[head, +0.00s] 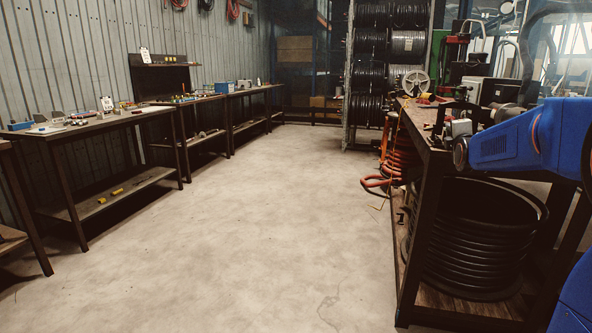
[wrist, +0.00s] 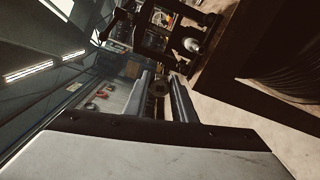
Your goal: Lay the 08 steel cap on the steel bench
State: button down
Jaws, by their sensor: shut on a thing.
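My gripper (wrist: 163,88) shows in the wrist view, its two dark fingers shut on a small round grey piece (wrist: 160,88). The piece looks like a steel cap, seen end-on between the fingertips. Its 08 marking cannot be read. The held piece appears clear of any surface. In the head view my blue arm reaches in from the right beside the right-hand workbench (head: 434,152); the fingers and the piece are not visible there. Several dark-framed benches stand along the left wall, the nearest full one (head: 100,124) holding small parts. I cannot tell which bench is the steel one.
Machines and a hand wheel (head: 415,82) crowd the right-hand workbench. A black hose coil (head: 480,240) lies on its lower shelf, and orange hose (head: 402,150) hangs at its side. Hose reels (head: 408,43) stand at the back. The middle floor (head: 250,220) is clear.

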jog(key=w+a+f+n+y, duration=0.1)
jog(key=w+a+f, duration=0.2)
jog(key=f, duration=0.9)
jog(key=w+a+f+y, duration=0.15)
jog(key=a+f, duration=0.25)
jog(key=f, duration=0.8)
jog(key=w+a+f+n, duration=0.1)
jog(key=w+a+f, duration=0.25)
jog(key=f, duration=0.75)
jog(key=s+a+f, duration=0.3)
jog(key=s+f, duration=0.1)
jog(key=f, duration=0.5)
jog(key=s+a+f+y, duration=0.1)
jog(key=s+a+f, duration=0.3)
jog(key=f, duration=0.6)
jog(key=s+a+f+n+y, duration=0.1)
jog(key=s+a+f, duration=0.3)
jog(key=f, duration=0.5)
jog(key=shift+s+a+f+t, duration=0.15)
jog(key=shift+s+t, duration=0.15)
jog(key=shift+s, duration=0.15)
jog(key=shift+y, duration=0.25)
